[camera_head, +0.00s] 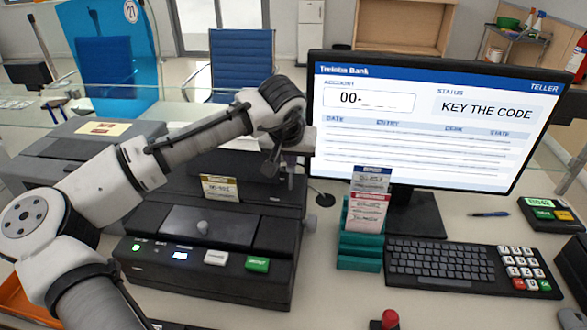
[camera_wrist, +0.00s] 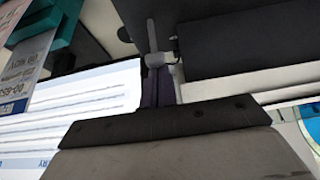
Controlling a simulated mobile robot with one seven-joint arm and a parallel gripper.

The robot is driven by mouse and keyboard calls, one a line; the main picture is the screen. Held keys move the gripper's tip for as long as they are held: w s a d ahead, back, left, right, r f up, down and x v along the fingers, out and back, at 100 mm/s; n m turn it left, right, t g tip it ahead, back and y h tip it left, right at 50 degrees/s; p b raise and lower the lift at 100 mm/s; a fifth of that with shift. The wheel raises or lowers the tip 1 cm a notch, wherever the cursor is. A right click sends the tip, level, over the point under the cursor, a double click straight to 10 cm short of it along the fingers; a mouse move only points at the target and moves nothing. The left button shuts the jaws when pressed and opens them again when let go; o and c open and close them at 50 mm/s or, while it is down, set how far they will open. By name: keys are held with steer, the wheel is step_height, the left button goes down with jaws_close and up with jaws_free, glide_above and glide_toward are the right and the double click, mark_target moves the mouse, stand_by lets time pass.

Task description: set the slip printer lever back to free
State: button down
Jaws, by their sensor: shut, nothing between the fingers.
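The slip printer (camera_head: 225,250) is the black machine on the counter, with a printed slip (camera_head: 220,188) standing at its top. My gripper (camera_head: 270,172) is above the printer's right rear part, fingers shut and empty. In the wrist view the dark fingers (camera_wrist: 157,88) point towards a grey rod and collar (camera_wrist: 160,58) beside the dark printer body (camera_wrist: 240,45). I cannot tell whether they touch.
A teal slip holder (camera_head: 360,250) stands just right of the printer. The monitor (camera_head: 430,120), keyboard (camera_head: 440,265) and red-topped object (camera_head: 389,319) are farther right.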

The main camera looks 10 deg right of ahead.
mark_target(290, 170)
steer(key=s+t+b, duration=0.1)
steer(key=b, duration=0.1)
steer(key=f+t+h+b, duration=0.1)
steer(key=b, duration=0.2)
steer(key=shift+s+a+f, duration=0.1)
steer(key=shift+s+a, duration=0.2)
steer(key=shift+s, duration=0.05)
steer(key=t+b, duration=0.1)
steer(key=b, duration=0.1)
steer(key=s+t+h+b, duration=0.1)
steer(key=b, duration=0.1)
steer(key=shift+s+a+t, duration=0.25)
steer(key=shift+a+t, duration=0.05)
steer(key=shift+a, duration=0.05)
steer(key=shift+r, duration=0.6)
steer(key=shift+s+r+p, duration=0.1)
steer(key=shift+p, duration=0.2)
steer(key=shift+s+a+r, duration=0.25)
steer(key=shift+s, duration=0.25)
steer(key=shift+s+r+p, duration=0.1)
steer(key=shift+p, duration=0.2)
